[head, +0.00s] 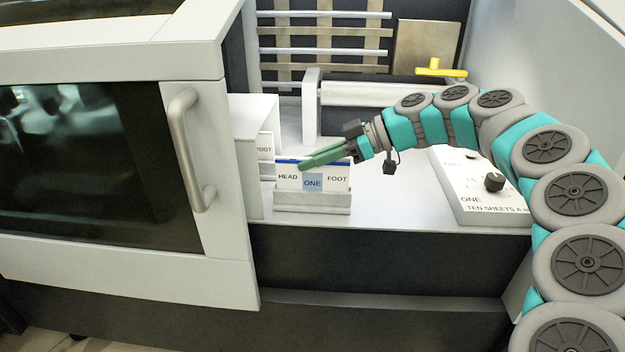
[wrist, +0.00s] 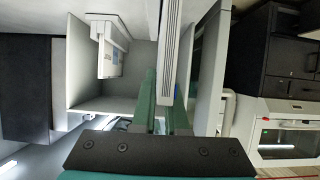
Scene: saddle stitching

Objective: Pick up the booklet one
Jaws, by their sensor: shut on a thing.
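Booklet one (head: 287,177) is a white upright booklet with a blue strip along its top and a pale blue "ONE" patch between the words HEAD and FOOT. It stands in a low grey holder (head: 312,203) near the front of the machine's deck. My gripper (head: 305,163) reaches in from the right, its green fingers at the booklet's top edge, and is shut on it. In the wrist view, the green fingers (wrist: 164,100) stand on both sides of a narrow pale edge. The booklet's lower edge is hidden by the holder.
Another booklet marked FOOT (head: 265,146) stands behind to the left, partly hidden, beside a grey box (head: 254,120). A door with a handle (head: 188,150) is at left. A control panel (head: 475,190) with a black knob lies at right. A roller and yellow lever (head: 440,71) are behind.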

